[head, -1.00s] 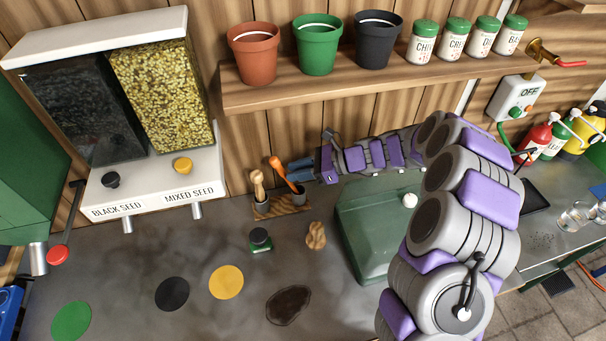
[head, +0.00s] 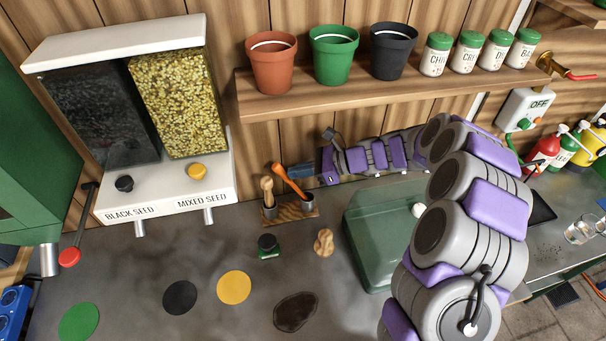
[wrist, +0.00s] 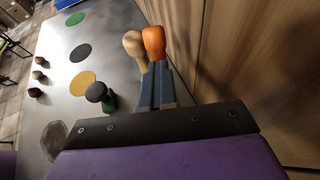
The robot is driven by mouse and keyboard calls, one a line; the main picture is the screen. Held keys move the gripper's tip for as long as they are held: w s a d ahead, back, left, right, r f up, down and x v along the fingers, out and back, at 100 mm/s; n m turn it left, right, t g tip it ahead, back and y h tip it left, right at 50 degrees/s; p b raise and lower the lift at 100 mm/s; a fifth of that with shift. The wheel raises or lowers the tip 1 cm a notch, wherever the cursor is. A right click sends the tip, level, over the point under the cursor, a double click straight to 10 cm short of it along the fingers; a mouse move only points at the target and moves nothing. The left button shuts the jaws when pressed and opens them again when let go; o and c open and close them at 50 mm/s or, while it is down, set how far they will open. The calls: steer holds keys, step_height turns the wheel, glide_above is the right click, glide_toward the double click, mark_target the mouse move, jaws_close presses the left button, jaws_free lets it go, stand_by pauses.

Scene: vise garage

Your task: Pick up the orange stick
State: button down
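The orange stick (head: 289,180) leans in a small grey cup on a wooden stand (head: 300,212) at the back of the counter. Its rounded orange top shows in the wrist view (wrist: 153,42), just beyond my fingertips. A pale wooden stick (head: 267,187) stands in the cup beside it and also shows in the wrist view (wrist: 133,43). My gripper (head: 297,173) has blue-grey fingers right by the orange stick, reaching in from the right. In the wrist view the fingers (wrist: 157,75) are close together. I cannot tell whether they press on the stick; its lower part is hidden there.
A wooden wall runs close behind my gripper. A shelf (head: 400,88) with pots and jars hangs above. Coloured discs lie on the counter at the front left.

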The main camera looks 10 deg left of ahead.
step_height(320, 180, up, 5)
steer(key=p, duration=0.2)
steer(key=w+d+p, duration=0.1)
steer(key=w+d, duration=0.3)
steer(key=d, duration=0.4)
steer(key=w+d+p, duration=0.2)
steer(key=w+d, duration=0.2)
steer(key=d, duration=0.5)
steer(key=shift+f, duration=0.35)
steer(key=shift+a, duration=0.1)
steer(key=shift+c, duration=1.9)
jaws_free()
steer(key=p+v, duration=0.5)
steer(key=v, duration=1.2)
steer(key=shift+d+f, duration=0.15)
steer(key=shift+d, duration=0.15)
